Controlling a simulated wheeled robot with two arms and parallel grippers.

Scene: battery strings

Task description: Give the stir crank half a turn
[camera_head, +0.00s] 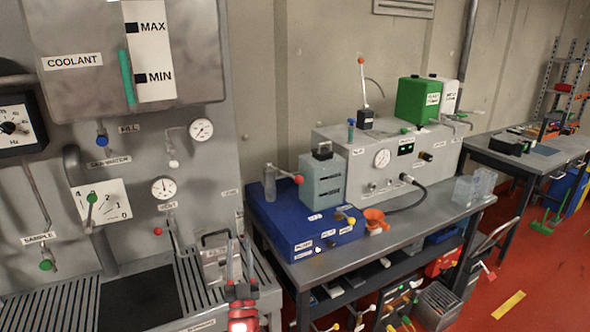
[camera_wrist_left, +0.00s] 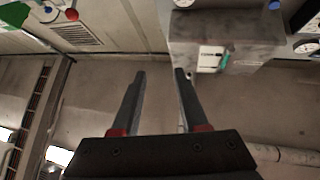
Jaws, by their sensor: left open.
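A short crank arm with a red ball knob (camera_head: 298,179) sits by the grey block (camera_head: 321,180) on a blue unit (camera_head: 300,225) on the bench; I take it for the stir crank, but I cannot read its label. A clear cylinder (camera_head: 270,184) stands left of it. My left gripper (camera_head: 239,248) is low in the head view, left of the blue unit and apart from the crank. In the left wrist view its two dark fingers (camera_wrist_left: 160,76) are spread, with only wall between them. My right gripper is not in view.
The coolant tank (camera_head: 125,50) and gauges (camera_head: 201,130) are on the left panel. A slatted grate (camera_head: 45,305) lies below. A grey machine (camera_head: 385,160) with a green canister (camera_head: 418,100) stands right of the blue unit. The bench front (camera_head: 390,240) has bare room.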

